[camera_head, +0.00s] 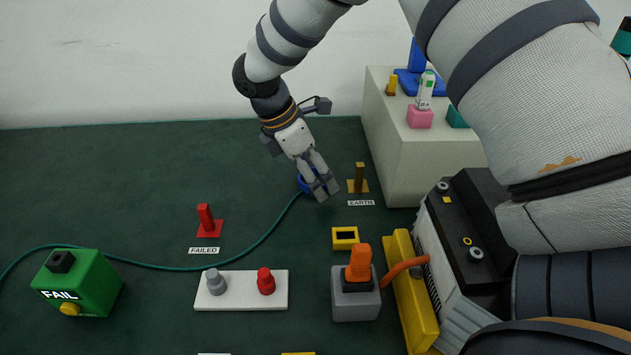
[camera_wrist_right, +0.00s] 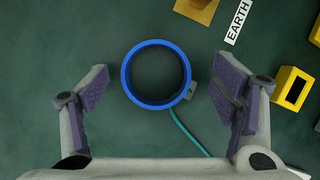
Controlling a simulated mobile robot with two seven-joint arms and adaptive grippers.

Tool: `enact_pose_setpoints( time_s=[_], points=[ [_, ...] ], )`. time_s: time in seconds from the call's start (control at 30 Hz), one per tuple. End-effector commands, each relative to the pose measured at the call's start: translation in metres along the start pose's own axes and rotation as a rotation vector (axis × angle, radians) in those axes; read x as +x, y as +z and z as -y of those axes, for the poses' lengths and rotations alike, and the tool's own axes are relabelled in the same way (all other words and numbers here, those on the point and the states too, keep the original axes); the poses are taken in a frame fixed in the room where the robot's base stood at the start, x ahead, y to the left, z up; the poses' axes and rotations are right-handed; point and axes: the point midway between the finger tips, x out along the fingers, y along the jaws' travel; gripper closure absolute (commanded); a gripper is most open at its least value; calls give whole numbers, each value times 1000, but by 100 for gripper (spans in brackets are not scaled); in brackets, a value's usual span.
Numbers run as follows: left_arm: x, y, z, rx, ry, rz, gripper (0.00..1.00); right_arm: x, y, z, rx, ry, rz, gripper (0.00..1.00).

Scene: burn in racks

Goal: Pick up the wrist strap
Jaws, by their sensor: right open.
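The wrist strap is a blue ring (camera_wrist_right: 155,105) with a small grey clasp and a teal cord (camera_wrist_right: 187,132). In the wrist view the ring lies between the two spread fingers of my right gripper (camera_wrist_right: 160,90), with a gap on both sides. In the head view a small part of the blue strap (camera_head: 303,183) shows behind the fingers of my right gripper (camera_head: 322,188); the rest is hidden. The gripper points down at the dark green mat, open and empty. I cannot tell its exact height above the ring. My left gripper is not in view.
A brass post (camera_head: 359,175) by the EARTH label (camera_head: 361,203) stands just right of the gripper. A pale block (camera_head: 415,165) stands beyond it. A yellow socket (camera_head: 345,238) and grey box (camera_head: 356,305) are nearer. The cord runs left past a green FAIL box (camera_head: 95,285).

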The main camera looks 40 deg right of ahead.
Motion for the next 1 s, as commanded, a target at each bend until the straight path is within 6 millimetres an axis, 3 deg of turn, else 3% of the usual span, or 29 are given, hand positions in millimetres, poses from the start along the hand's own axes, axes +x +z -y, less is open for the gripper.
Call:
enact_pose_setpoints(
  time_s=[0.13, 0.3, 0.37, 0.63, 0.77, 0.87, 1.0],
  points=[
    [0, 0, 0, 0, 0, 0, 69, 0, 0, 0, 0, 0, 0, 20],
    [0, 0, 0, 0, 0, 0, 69, -1, 0, 0, 0, 0, 0, 58],
    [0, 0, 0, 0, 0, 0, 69, -1, 0, 0, 0, 0, 0, 69],
    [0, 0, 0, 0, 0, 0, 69, -1, 0, 0, 0, 0, 0, 69],
    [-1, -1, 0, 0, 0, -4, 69, -11, 4, 0, 1, 2, 0, 69],
    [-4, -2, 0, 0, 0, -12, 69, -28, 12, 0, 4, 5, -1, 69],
    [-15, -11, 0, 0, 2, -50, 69, -71, 11, 24, 2, 12, -2, 69]
  ],
)
